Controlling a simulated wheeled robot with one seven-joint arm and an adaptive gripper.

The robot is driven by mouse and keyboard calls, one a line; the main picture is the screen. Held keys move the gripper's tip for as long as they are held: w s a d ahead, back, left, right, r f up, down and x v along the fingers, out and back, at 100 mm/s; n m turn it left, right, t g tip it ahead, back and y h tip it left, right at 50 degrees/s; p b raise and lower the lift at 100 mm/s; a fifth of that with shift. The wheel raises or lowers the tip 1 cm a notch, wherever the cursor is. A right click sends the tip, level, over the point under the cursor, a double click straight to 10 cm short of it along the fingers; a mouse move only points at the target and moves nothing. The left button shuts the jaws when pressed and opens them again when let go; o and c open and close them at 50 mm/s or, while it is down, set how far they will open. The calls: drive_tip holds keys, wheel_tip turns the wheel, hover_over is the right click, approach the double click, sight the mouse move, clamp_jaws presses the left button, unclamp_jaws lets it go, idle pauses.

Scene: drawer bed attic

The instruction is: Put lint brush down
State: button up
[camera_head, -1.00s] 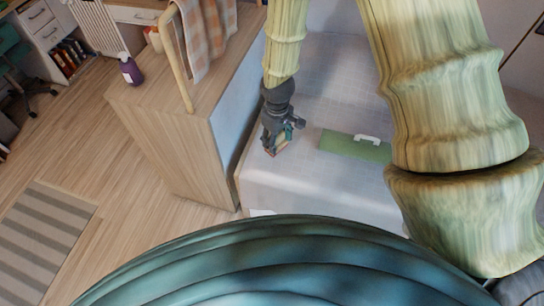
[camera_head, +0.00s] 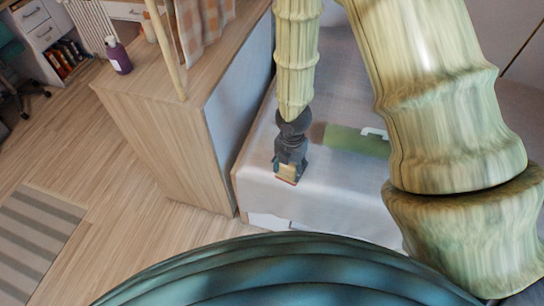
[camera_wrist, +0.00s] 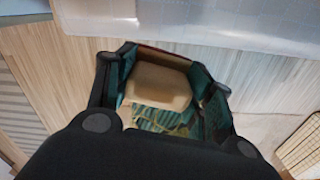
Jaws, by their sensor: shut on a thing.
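My gripper (camera_head: 288,172) is shut on a small tan block-like thing, which I take to be the lint brush (camera_head: 287,180). In the wrist view the lint brush (camera_wrist: 158,88) shows between the teal fingers of my gripper (camera_wrist: 166,90), with a patterned green and yellow part below its tan part. In the head view it is over the front part of the pale bed cover (camera_head: 330,205), close to the front edge. I cannot tell whether it touches the cover. My gripper hides part of it.
A green thing with a white handle (camera_head: 350,138) lies on the bed behind and to the right of my gripper. A wooden cabinet (camera_head: 165,130) stands left of the bed, with a purple bottle (camera_head: 118,58) on top. Bare cover lies around my gripper.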

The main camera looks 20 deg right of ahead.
drive_tip(key=shift+s+f+n+b, duration=0.3)
drive_tip(key=shift+f+n, duration=0.25)
drive_tip(key=shift+n, duration=0.55)
drive_tip(key=w, duration=0.5)
drive_tip(key=w+f+p, duration=0.1)
drive_tip(key=w, duration=0.4)
drive_tip(key=w+p, duration=0.1)
drive_tip(key=w, duration=0.4)
drive_tip(key=shift+w+a+f, duration=0.25)
drive_tip(key=shift+w+a, duration=0.1)
drive_tip(key=shift+f+p, duration=0.3)
drive_tip(key=shift+f, duration=1.45)
drive_tip(key=o, duration=1.3)
drive_tip(key=shift+f, duration=0.15)
